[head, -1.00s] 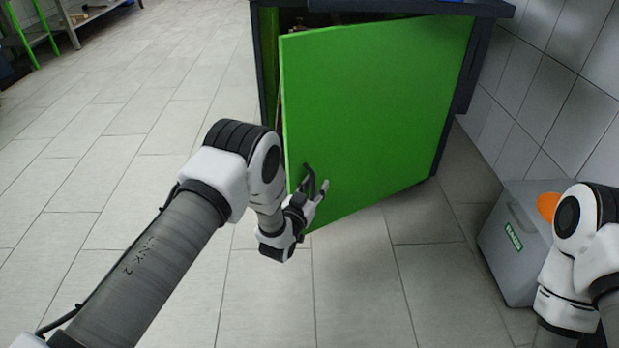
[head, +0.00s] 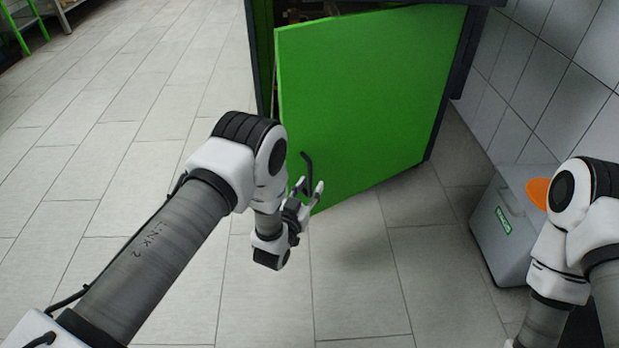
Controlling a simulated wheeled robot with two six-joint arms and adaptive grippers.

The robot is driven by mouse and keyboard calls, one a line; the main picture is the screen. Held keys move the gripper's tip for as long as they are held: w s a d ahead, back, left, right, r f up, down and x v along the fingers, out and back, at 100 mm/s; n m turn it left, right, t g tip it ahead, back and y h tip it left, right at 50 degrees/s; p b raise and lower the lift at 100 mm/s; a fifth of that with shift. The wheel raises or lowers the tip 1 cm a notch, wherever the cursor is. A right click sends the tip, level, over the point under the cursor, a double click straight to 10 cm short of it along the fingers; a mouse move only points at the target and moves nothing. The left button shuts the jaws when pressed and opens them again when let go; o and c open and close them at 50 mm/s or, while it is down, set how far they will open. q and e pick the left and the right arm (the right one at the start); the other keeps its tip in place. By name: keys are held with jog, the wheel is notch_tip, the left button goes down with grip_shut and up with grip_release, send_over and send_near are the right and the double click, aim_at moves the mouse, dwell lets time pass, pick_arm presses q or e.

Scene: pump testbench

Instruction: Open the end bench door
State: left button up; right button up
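The green end bench door (head: 370,95) stands partly open, swung out on its right-hand side, with a gap at its left edge showing the bench (head: 262,50) interior. A dark handle (head: 308,170) sits low near the door's left edge. My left gripper (head: 309,188) is at the handle's lower end with its fingers spread apart. The handle's upper part shows free above the fingers; I cannot tell whether they touch it. My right arm (head: 575,230) shows at the right edge, but its gripper is out of view.
A grey box (head: 505,225) with a green label stands on the floor at the right by the tiled wall (head: 560,75). An orange object (head: 538,192) shows behind my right arm. The tiled floor at left is clear. A shelf with green legs (head: 20,25) stands far left.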

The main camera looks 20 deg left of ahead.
pick_arm(q)
jog(key=s, duration=0.1)
jog(key=s+p, duration=0.1)
jog(key=s, duration=0.1)
jog(key=shift+s+d, duration=0.15)
jog(key=shift+d, duration=0.15)
